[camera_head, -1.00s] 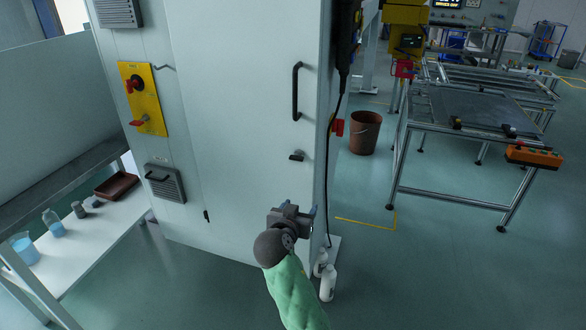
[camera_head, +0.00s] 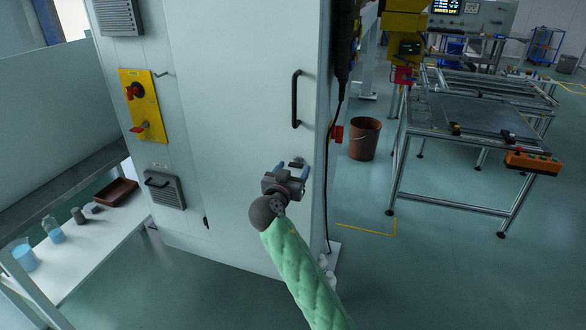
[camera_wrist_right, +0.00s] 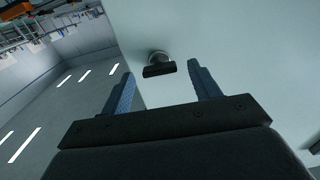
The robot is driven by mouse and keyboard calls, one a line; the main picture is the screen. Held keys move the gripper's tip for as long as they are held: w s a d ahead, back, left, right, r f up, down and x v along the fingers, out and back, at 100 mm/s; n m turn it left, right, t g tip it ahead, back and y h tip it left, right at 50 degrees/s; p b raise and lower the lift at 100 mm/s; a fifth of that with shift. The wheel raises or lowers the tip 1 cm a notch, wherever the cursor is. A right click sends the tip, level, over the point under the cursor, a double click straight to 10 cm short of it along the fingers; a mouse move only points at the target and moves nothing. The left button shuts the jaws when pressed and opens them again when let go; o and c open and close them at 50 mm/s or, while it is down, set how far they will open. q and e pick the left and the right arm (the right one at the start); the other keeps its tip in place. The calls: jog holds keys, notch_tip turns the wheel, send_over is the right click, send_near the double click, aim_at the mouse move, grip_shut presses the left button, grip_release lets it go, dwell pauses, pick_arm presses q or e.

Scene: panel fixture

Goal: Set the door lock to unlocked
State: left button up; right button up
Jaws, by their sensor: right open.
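The door lock (camera_head: 297,163) is a small dark turn piece on the white cabinet door (camera_head: 235,110), below the door's black handle (camera_head: 295,98). In the right wrist view the lock (camera_wrist_right: 159,66) shows as a dark flat bar on a round base. My right gripper (camera_head: 292,170) is open and empty, just below and in front of the lock. In the right wrist view its two blue fingers (camera_wrist_right: 158,76) stand either side of the lock with gaps. No contact with the lock shows. My left gripper is out of view.
A yellow panel with red switches (camera_head: 141,104) is on the cabinet's left part. A shelf with a brown tray (camera_head: 117,192) stands at left. A brown bucket (camera_head: 364,138) and a metal-framed table (camera_head: 475,118) stand at right. Floor in front is clear.

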jog(key=shift+w+d, duration=0.1)
jog(key=shift+w, duration=0.2)
jog(key=c, duration=1)
